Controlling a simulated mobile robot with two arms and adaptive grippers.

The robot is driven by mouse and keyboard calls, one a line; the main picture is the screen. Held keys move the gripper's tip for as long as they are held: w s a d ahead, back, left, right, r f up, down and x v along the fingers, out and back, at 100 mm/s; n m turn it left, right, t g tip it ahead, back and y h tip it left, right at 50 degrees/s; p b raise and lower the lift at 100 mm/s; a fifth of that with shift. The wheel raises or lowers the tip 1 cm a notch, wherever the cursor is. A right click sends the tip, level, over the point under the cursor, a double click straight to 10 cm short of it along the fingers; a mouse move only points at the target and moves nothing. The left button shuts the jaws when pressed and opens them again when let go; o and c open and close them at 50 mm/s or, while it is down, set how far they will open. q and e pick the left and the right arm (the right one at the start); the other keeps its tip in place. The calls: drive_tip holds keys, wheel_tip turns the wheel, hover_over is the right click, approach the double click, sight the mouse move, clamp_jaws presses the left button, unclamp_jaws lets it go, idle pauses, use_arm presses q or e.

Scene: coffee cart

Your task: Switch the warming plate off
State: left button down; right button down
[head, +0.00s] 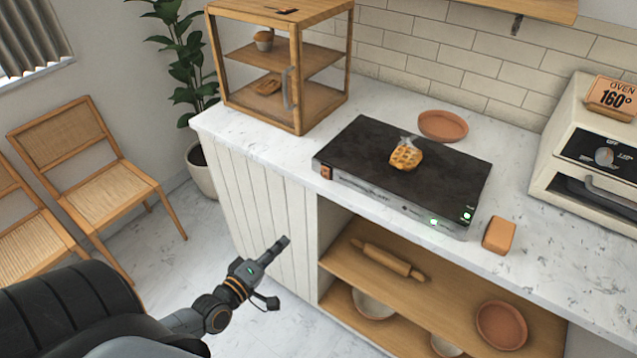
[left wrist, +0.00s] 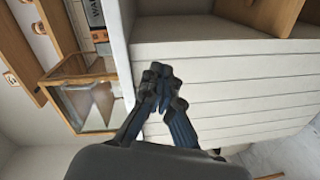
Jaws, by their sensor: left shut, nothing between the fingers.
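The warming plate (head: 375,165) is a flat black-topped unit with a silver front edge, lying on the white marble counter in the head view. A waffle-like pastry (head: 406,156) sits on it, with faint steam above. Two green lights glow at its front right corner, and a copper-coloured piece is at its front left corner. My left gripper (head: 284,241) is shut and empty, in front of the white slatted cabinet, lower than the plate and apart from it. In the left wrist view the shut fingers (left wrist: 163,80) show against the slats. My right gripper is not in view.
A wooden display case (head: 297,60) stands left of the plate. A terracotta dish (head: 443,125) is behind it, an orange block (head: 499,235) to its right, and an oven (head: 590,150) further right. The open shelf below holds a rolling pin (head: 388,260) and bowls.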

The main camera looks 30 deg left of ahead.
sight(326, 171)
use_arm(q)
wheel_tip(326, 171, up, 10)
drive_tip(key=d+n+t, duration=0.1)
drive_tip(key=n+t, duration=0.1)
drive_tip(key=n, duration=0.1)
drive_tip(key=shift+w+f+n, duration=0.15)
drive_tip(key=shift+w+n, duration=0.15)
drive_tip(key=shift+w, duration=0.15)
drive_tip(key=shift+d, duration=0.1)
drive_tip(key=w, duration=0.4)
drive_tip(key=w+r+p, duration=0.1)
drive_tip(key=w, duration=0.3)
drive_tip(key=w+p, duration=0.1)
drive_tip(key=w, duration=0.3)
drive_tip(key=shift+w+d+r, duration=0.25)
drive_tip(key=shift+r, duration=0.1)
drive_tip(key=shift+w, duration=0.7)
